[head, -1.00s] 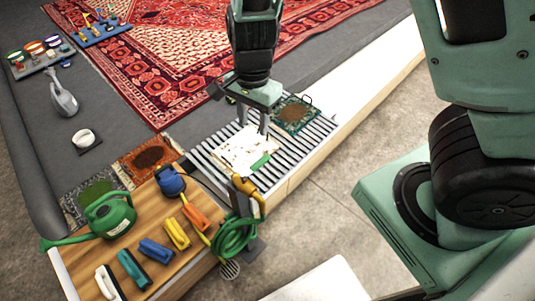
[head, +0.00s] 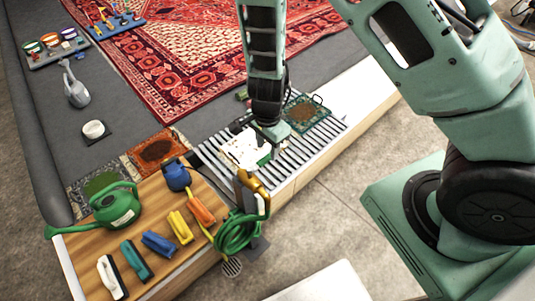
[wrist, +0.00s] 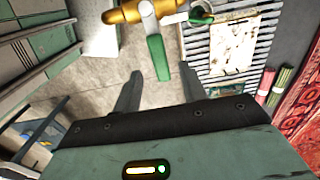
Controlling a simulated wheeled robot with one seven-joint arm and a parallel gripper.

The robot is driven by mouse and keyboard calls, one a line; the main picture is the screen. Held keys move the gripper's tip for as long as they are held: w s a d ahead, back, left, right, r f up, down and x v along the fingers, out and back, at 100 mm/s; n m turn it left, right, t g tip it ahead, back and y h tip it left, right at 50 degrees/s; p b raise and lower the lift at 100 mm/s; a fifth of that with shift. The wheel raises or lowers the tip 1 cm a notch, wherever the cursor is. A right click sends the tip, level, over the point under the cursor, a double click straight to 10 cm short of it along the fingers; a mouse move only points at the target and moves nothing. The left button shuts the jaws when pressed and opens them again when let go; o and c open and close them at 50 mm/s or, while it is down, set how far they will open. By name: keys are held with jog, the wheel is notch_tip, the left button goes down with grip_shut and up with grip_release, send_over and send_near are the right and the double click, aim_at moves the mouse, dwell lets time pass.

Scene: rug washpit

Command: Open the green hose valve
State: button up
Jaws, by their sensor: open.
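The hose valve has a brass-yellow body (head: 252,184) on a grey post beside the slatted grate. Its green lever (wrist: 157,62) shows large in the wrist view, hanging from the brass body (wrist: 150,10). In the head view, a green bit (head: 264,159) shows just above the brass body. My gripper (wrist: 161,80) is open and empty. Its two fingers show on either side of the lever in the wrist view; I cannot tell how far the lever is from them. In the head view the gripper (head: 272,135) is above the grate near the valve, fingertips unclear.
A coiled green hose (head: 236,232) hangs below the valve. A wooden bench (head: 195,238) holds several brushes and a green watering can (head: 117,208). A stained white piece (head: 243,149) lies on the grate (head: 316,144). Bare floor (head: 330,225) lies to the right.

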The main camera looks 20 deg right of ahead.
aim_at(267, 157)
jog(key=shift+f, duration=1.55)
grip_shut()
